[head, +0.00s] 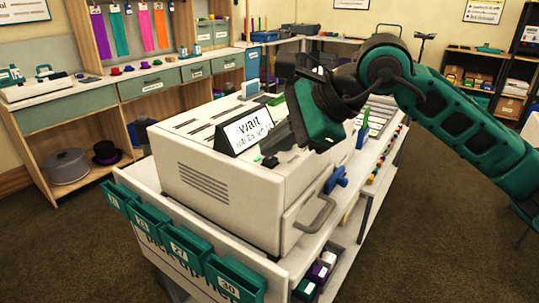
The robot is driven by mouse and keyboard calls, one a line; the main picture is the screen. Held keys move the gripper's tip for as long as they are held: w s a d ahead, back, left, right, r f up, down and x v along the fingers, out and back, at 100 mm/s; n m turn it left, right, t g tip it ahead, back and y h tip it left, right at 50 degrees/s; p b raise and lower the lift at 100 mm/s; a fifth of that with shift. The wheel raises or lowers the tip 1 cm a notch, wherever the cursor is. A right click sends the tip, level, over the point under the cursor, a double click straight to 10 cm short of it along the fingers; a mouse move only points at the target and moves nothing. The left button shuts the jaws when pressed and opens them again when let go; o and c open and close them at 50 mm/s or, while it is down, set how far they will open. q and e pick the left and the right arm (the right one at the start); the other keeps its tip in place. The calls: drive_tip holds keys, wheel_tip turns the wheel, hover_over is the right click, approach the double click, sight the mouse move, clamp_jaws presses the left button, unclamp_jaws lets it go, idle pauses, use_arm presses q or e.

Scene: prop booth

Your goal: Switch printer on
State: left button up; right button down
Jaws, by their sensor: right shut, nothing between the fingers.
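A large off-white boxy machine (222,185), which may be the printer, stands on the counter in the middle. It has vent slots on its side, slits on top and a metal handle (314,215) at its front right. I cannot make out a power switch. My right gripper (322,143) is shut and empty, pointing down over the right part of the machine's top. Its wrist hides what lies behind it; I cannot tell if the fingertips touch anything. My left gripper is not in view.
A black "wait" sign (249,132) stands on the machine close to my right gripper. Green numbered bins (186,246) hang on the counter's near side. A blue knob-like object (336,180) is right of the machine. Shelves line the walls; the brown carpet (440,235) at right is clear.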

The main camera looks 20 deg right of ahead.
sight(276, 166)
wheel_tip(276, 166, up, 6)
drive_tip(key=p, duration=0.3)
drive_tip(key=shift+p, duration=0.35)
idle(0.3)
